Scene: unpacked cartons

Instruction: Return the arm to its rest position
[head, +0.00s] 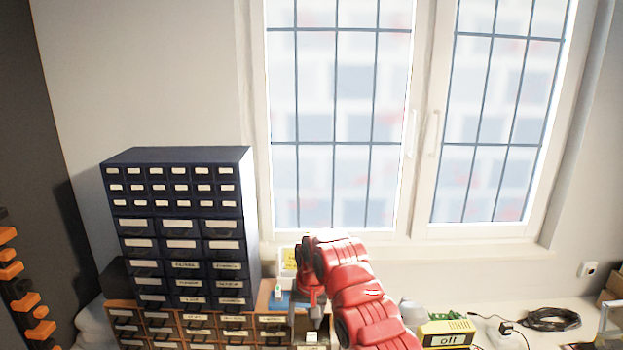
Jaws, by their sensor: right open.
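My red right arm (362,298) comes in from the bottom edge and reaches up and left in front of the window wall. Its end bends down to my right gripper (312,322), which is small and partly hidden at the bottom of the view, in front of the wooden drawers. The gripper is open, and I see nothing held in it. My left gripper and left arm are not in view.
A dark blue drawer cabinet (182,215) stands on brown drawers (195,322) left of the arm. A yellow device marked "off" (447,333) and a coiled black cable (551,319) lie to the right. A window (337,130) is behind.

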